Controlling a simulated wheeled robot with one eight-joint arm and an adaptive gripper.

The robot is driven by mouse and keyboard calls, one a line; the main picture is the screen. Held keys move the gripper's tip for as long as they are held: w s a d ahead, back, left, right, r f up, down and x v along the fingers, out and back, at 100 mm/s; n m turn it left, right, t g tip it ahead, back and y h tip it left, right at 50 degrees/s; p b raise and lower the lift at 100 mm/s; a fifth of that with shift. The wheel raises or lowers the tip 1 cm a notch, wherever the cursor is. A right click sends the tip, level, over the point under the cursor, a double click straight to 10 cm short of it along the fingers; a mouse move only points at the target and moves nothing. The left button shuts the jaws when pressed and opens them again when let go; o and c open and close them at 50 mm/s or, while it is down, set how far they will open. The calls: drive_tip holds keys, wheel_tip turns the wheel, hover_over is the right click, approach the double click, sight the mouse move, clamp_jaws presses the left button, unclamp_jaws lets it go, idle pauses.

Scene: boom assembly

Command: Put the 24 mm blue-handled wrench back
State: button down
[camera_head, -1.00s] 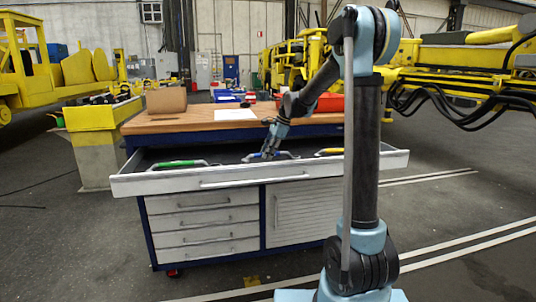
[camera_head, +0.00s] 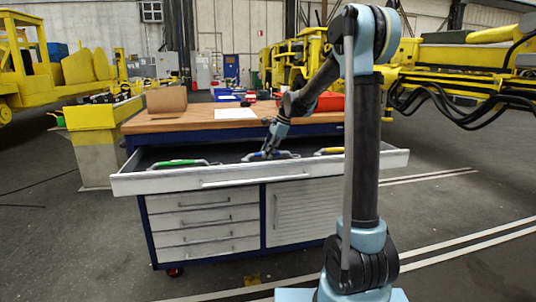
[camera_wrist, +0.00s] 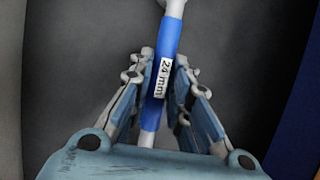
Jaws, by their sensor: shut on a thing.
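The wrench with the blue handle (camera_wrist: 169,42) runs lengthwise through the middle of the wrist view, and its white label reads 24 mm. My gripper (camera_wrist: 160,80) has a finger on each side of the handle and is shut on it. In the head view my gripper (camera_head: 267,151) reaches down into the open top drawer (camera_head: 150,183), at its middle. The blue-handled wrench (camera_head: 284,154) shows there only in part at the fingers. I cannot tell whether it touches the drawer floor.
A green-handled wrench (camera_head: 178,163) lies to the left in the drawer and a yellow-handled one (camera_head: 330,151) to the right. The wooden worktop (camera_head: 190,121) behind carries a cardboard box (camera_head: 166,99), a white sheet (camera_head: 235,114) and a red bin (camera_head: 328,102).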

drive_tip(key=shift+f, duration=0.5)
drive_tip(key=c, duration=1.4)
unclamp_jaws()
drive_tip(key=shift+r, duration=0.1)
drive_tip(key=w+v, duration=0.1)
drive_tip(key=v, duration=1)
drive_tip(key=s+d+f+n+h, duration=0.1)
drive_tip(key=s+d+n, duration=0.15)
drive_tip(key=s, duration=0.35)
drive_tip(key=s+d+n, duration=0.1)
drive_tip(key=s+d, duration=0.3)
drive_tip(key=s, duration=0.1)
drive_tip(key=s+d+f+n+h, duration=0.1)
drive_tip(key=s+d+f+n, duration=0.2)
drive_tip(key=s+f, duration=0.3)
drive_tip(key=s+d+f+n+t+h, duration=0.1)
drive_tip(key=s+d+f+n, duration=0.3)
drive_tip(key=s, duration=1)
drive_tip(key=s+d+f+n+h, duration=0.1)
drive_tip(key=s+d+f+n, duration=0.3)
drive_tip(key=s+f, duration=0.6)
drive_tip(key=shift+d+f+h, duration=0.25)
drive_tip(key=shift+d+h, duration=0.15)
drive_tip(key=shift+d, duration=0.65)
